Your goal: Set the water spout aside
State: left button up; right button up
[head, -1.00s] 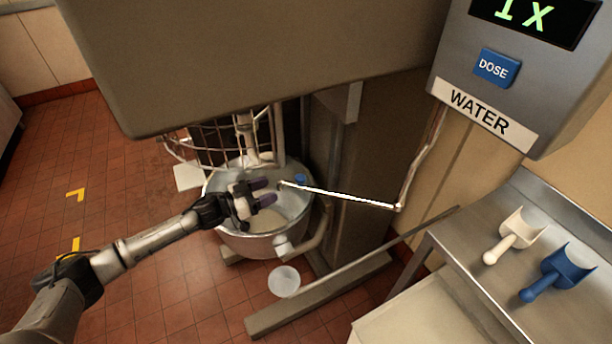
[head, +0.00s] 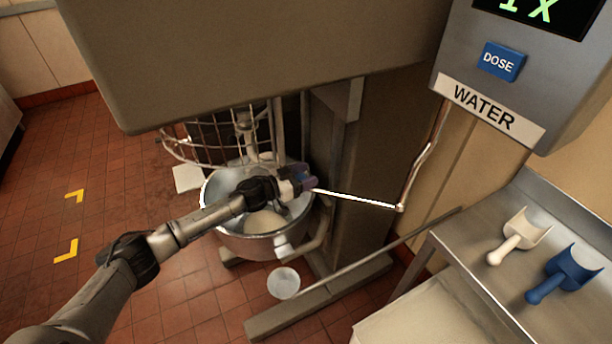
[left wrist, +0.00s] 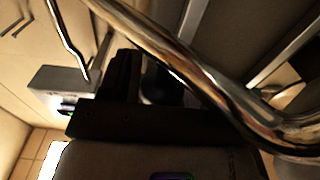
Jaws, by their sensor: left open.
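The water spout (head: 355,199) is a thin shiny pipe. It drops from the water dispenser, bends at a low elbow and runs left to the mixer bowl (head: 250,247). My left gripper (head: 308,180) is open at the spout's free end, over the bowl's right rim. The gripper hides that end. In the left wrist view a shiny bent pipe (left wrist: 190,65), seemingly the spout, crosses close in front of my dark fingers. I cannot tell whether it lies between them. My right gripper is not in view.
The mixer's big housing (head: 270,55) hangs above the bowl, with a wire guard (head: 215,140) behind. The water dispenser (head: 500,85) is at upper right. A white scoop (head: 518,237) and a blue scoop (head: 562,275) lie on the steel counter. A pale round container (head: 283,283) sits below the bowl.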

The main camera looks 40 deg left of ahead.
pick_arm(q)
jog(key=shift+w, duration=0.15)
jog(key=shift+c, duration=0.2)
jog(key=shift+d, duration=0.1)
grip_shut()
dwell(0.3)
